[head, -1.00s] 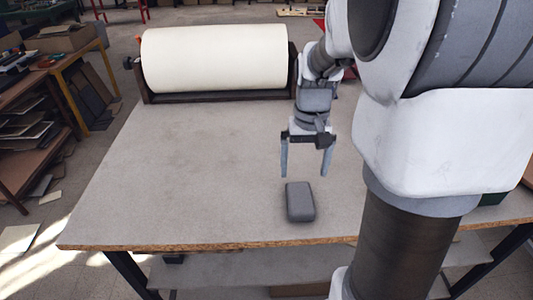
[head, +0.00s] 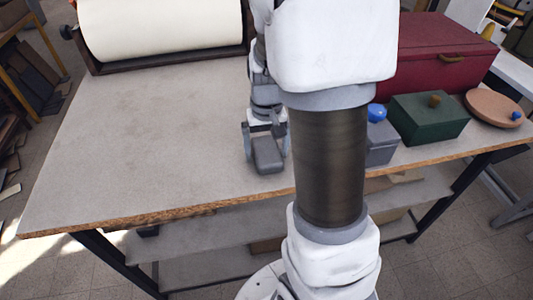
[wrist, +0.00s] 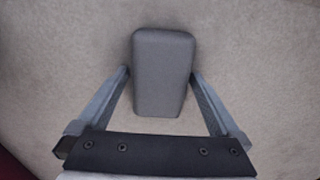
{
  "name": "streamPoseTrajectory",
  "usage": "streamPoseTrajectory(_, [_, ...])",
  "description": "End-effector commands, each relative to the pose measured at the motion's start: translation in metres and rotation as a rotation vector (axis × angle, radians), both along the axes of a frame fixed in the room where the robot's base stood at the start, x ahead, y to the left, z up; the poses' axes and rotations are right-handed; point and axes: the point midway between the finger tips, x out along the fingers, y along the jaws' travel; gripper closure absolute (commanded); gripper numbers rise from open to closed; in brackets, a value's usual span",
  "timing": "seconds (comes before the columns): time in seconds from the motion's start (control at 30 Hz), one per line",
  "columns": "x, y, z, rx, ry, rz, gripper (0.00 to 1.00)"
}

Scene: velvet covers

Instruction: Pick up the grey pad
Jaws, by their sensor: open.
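The grey pad (head: 267,155) is a small rounded block lying flat on the worktable (head: 150,140) near its front edge. It also shows in the wrist view (wrist: 162,75), upper middle, with its long side running away from the gripper. My gripper (head: 266,150) is open around the pad, with one finger on each side of it. The head view does not show clearly how high the fingertips are above the tabletop.
A cream roll (head: 160,25) in a dark holder lies at the table's back left. To the right stand a grey box with a blue knob (head: 381,150), a green box (head: 428,120), a red case (head: 430,60) and a round lid (head: 495,108). The table's left half is clear.

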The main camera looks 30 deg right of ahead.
Motion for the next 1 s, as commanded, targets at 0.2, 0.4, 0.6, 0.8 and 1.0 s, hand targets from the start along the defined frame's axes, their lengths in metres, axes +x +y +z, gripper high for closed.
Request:
streamPoseTrajectory(0.2, [0.000, 0.000, 0.000, 0.000, 0.000, 0.000, 0.29])
streamPoseTrajectory(0.4, [0.000, 0.000, 0.001, 0.000, -0.001, 0.000, 0.65])
streamPoseTrajectory(0.6, [0.000, 0.000, 0.001, 0.000, -0.001, 0.000, 0.78])
streamPoseTrajectory(0.8, [0.001, 0.000, 0.005, -0.001, -0.002, 0.001, 0.78])
streamPoseTrajectory(1.0, [0.001, 0.000, 0.025, -0.002, -0.005, 0.002, 0.78])
